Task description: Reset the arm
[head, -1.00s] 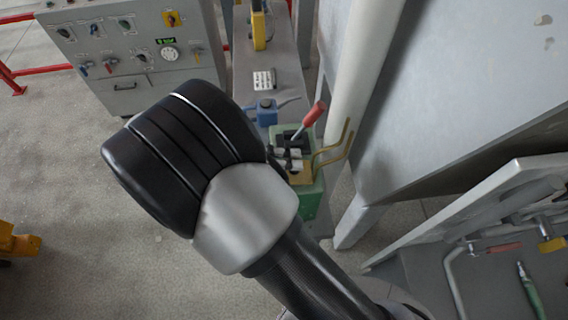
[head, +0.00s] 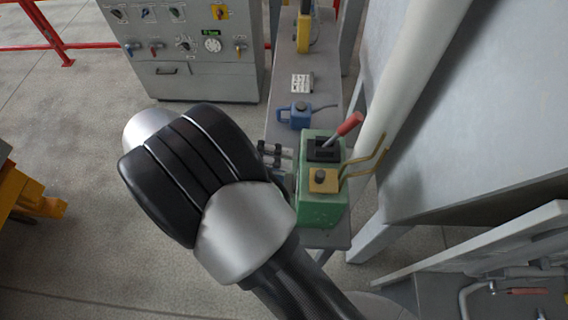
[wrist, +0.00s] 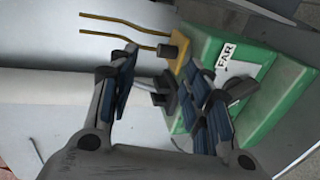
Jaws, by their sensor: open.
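My arm (head: 190,165) reaches up through the middle of the head view. My gripper (head: 272,158) shows partly past the arm, at the left side of a green box (head: 320,212); the arm hides the rest of it. In the wrist view my gripper (wrist: 160,85) has its fingers apart, with nothing seen held. The green box (wrist: 268,95) with a white "FAR" label lies beyond and right of the fingers. A red-handled lever (head: 346,127) rises tilted from the box's black top plate. A yellow block (head: 323,181) with brass rods sits in front of the plate.
The box stands on a narrow grey bench (head: 270,115) with a blue can (head: 294,116), a small white plate (head: 302,83) and a yellow device (head: 304,35). A pale pipe (head: 405,90) and large grey panel (head: 490,110) close off the right.

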